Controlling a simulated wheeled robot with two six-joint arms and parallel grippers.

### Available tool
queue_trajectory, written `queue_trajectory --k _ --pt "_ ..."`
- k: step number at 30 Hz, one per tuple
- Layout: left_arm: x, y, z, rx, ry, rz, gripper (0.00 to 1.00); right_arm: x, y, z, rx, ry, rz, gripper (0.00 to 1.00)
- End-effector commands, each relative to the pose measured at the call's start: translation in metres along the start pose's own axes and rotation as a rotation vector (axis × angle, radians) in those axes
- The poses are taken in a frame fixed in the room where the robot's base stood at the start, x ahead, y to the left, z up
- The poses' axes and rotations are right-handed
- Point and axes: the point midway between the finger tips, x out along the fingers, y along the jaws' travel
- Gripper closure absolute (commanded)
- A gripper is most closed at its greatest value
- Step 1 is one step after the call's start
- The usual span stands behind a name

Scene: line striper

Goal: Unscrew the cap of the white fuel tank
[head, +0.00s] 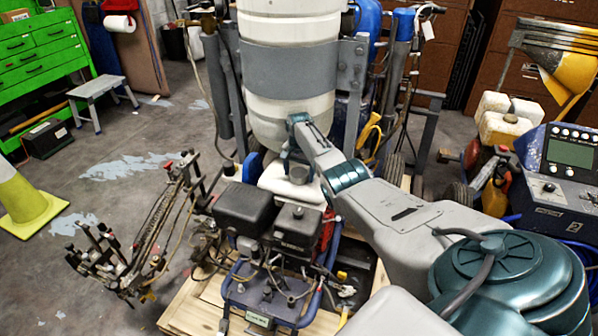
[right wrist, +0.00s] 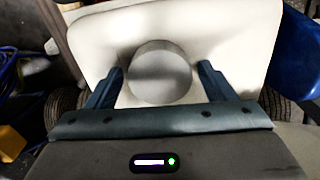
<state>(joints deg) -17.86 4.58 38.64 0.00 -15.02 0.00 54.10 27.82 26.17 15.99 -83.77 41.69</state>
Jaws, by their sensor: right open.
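The white fuel tank (head: 274,180) sits on the striper's frame, behind the dark engine and below the large white drum; it fills the upper part of the right wrist view (right wrist: 235,45). Its round pale cap (right wrist: 160,72) shows clearly in the right wrist view, and in the head view only partly, below my gripper. My right gripper (right wrist: 161,80) is open, one finger at each side of the cap, with a small gap on both sides. In the head view my right gripper (head: 300,158) reaches down over the tank from the right. My left gripper is out of view.
The large white drum (head: 290,70) with a grey band stands close behind the tank. The black engine (head: 245,208) is just in front. A console with a screen (head: 565,165) stands at right. A traffic cone (head: 22,195) and a step stool (head: 97,88) are at left, with open floor between.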

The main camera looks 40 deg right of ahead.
Motion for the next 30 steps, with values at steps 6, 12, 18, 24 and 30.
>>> queue_trajectory --k 6,12,18,24,30 --pt "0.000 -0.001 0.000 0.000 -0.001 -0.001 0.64 0.000 0.000 0.000 0.000 0.000 0.000 0.30" --pt "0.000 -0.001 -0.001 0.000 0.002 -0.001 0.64 0.000 0.000 0.000 0.000 0.000 0.000 0.69" --pt "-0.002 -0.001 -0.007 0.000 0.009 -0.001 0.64 -0.001 0.000 0.000 -0.103 -0.001 0.001 0.70" --pt "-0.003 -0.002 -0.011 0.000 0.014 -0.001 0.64 0.000 0.000 0.000 -0.282 -0.001 0.001 0.70" --pt "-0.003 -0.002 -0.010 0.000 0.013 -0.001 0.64 0.000 0.000 0.000 -0.303 -0.001 0.001 0.70"
